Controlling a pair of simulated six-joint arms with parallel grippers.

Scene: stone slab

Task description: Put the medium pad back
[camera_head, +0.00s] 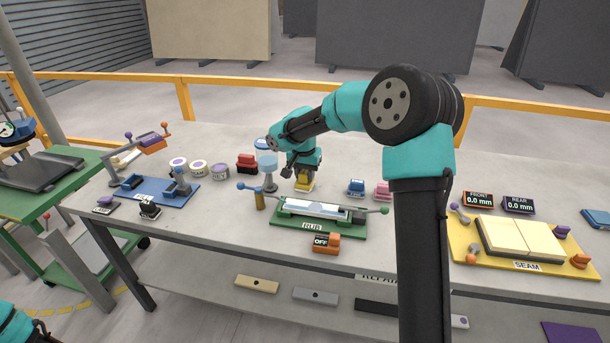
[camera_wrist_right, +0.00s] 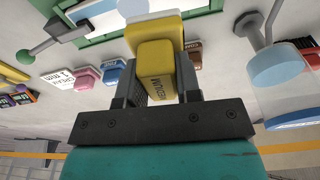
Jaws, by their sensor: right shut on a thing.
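The medium pad (camera_head: 304,184), a yellow block, is in my right gripper (camera_head: 303,171) behind the green RUB station. In the right wrist view the yellow block (camera_wrist_right: 156,68) reads MEDIUM and sits between the two fingers of the gripper (camera_wrist_right: 160,95), which is shut on it. I cannot tell whether its underside touches the table.
The green RUB station (camera_head: 275,217) with its clamped bar lies in front of the gripper. Several round tubs (camera_head: 199,167) and a blue fixture (camera_head: 150,193) are farther left. The yellow SEAM board (camera_head: 470,260) is on the right.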

